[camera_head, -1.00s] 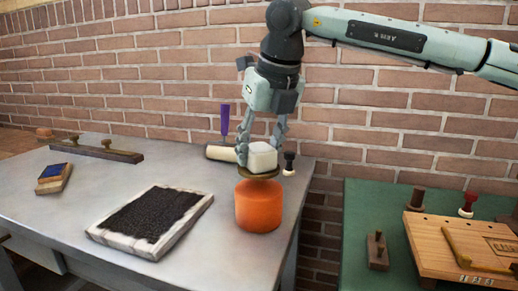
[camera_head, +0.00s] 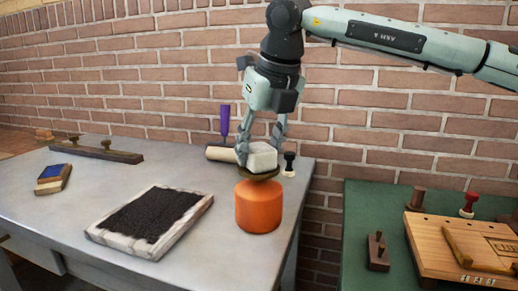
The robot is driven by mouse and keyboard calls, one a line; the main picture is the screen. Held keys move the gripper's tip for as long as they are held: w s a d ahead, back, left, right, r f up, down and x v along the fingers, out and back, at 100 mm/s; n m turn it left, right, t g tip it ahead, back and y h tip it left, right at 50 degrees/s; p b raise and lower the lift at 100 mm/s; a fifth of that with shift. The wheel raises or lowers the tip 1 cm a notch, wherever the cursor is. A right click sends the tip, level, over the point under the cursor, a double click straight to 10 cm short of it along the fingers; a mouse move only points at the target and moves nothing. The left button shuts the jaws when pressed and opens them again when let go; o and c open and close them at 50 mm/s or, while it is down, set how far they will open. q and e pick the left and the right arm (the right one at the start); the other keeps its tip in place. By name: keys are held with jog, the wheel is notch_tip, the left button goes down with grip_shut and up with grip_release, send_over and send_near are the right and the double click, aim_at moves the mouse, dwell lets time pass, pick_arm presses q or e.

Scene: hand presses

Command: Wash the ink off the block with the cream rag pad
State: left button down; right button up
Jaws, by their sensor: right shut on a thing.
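The cream rag pad (camera_head: 262,157) is a pale block with a darker underside. My right gripper (camera_head: 262,148) is shut on it and holds it just above an orange cylinder (camera_head: 258,207) near the right end of the grey table. I cannot tell whether the pad's underside touches the cylinder's top. A light-framed block with a black, inky-looking face (camera_head: 150,217) lies flat on the table, left of the cylinder. My left gripper is not in view.
A purple-handled roller (camera_head: 224,125) and a small black-knobbed stamp (camera_head: 289,163) stand behind the pad. A blue-topped block (camera_head: 53,178) and a dark bar with knobs (camera_head: 97,151) lie at left. A green table (camera_head: 357,212) with a wooden board (camera_head: 430,240) is at right.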

aim_at(259, 146)
jog(key=shift+s+f, duration=0.1)
jog(key=shift+f, duration=0.05)
jog(key=shift+r+p, duration=2.05)
jog(key=shift+r, duration=1.6)
jog(key=shift+f, duration=0.1)
